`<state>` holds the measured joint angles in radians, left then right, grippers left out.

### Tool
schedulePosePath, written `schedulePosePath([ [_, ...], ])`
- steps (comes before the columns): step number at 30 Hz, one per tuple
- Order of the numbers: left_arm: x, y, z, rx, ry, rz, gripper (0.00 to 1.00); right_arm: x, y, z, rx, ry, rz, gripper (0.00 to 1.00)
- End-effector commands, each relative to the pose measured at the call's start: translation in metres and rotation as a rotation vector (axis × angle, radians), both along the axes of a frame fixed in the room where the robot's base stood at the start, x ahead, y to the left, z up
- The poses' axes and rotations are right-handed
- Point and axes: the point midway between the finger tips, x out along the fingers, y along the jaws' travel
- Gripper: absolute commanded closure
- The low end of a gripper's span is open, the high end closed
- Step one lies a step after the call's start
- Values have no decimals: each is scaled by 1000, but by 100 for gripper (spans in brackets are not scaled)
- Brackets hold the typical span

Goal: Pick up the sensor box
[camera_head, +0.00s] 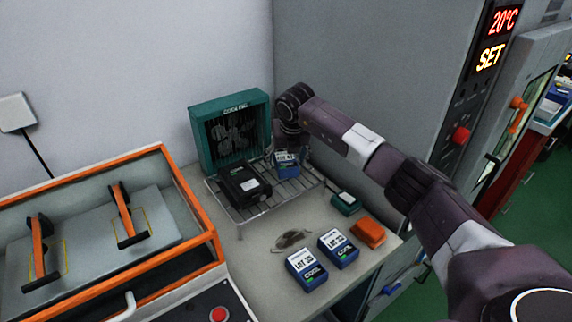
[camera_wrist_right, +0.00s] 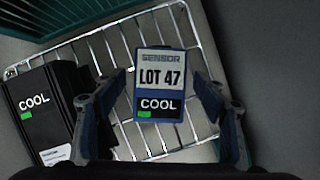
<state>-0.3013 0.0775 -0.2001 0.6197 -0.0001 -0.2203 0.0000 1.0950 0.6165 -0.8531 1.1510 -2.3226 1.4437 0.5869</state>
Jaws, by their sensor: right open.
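A blue sensor box (camera_head: 286,163) with a white label sits on the wire rack (camera_head: 243,220) in front of the teal fan. In the right wrist view the sensor box (camera_wrist_right: 160,82) reads "SENSOR", "LOT 47" and "COOL", with a green mark. My right gripper (camera_wrist_right: 166,80) is open, with one finger on each side of the box, and I see gaps between the fingers and the box. In the head view my right arm reaches in from the right, and its gripper (camera_head: 287,150) is just above the box and mostly hidden. My left gripper is not in view.
A black box (camera_head: 243,184) marked "COOL" stands left of the sensor box on the rack. A teal fan (camera_head: 230,132) stands behind. Two more blue boxes (camera_head: 307,270) (camera_head: 338,248), an orange box (camera_head: 368,232) and a teal box (camera_head: 345,203) lie on the bench.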

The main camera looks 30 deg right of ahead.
Motion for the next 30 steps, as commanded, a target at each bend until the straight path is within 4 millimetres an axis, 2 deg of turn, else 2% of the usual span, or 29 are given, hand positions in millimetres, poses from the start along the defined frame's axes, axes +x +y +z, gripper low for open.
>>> schedulePosePath([
  [21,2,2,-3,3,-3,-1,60,0,0,-4,0,0,-1,36],
  [30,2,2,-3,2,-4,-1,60,0,0,-5,1,1,-1,69],
])
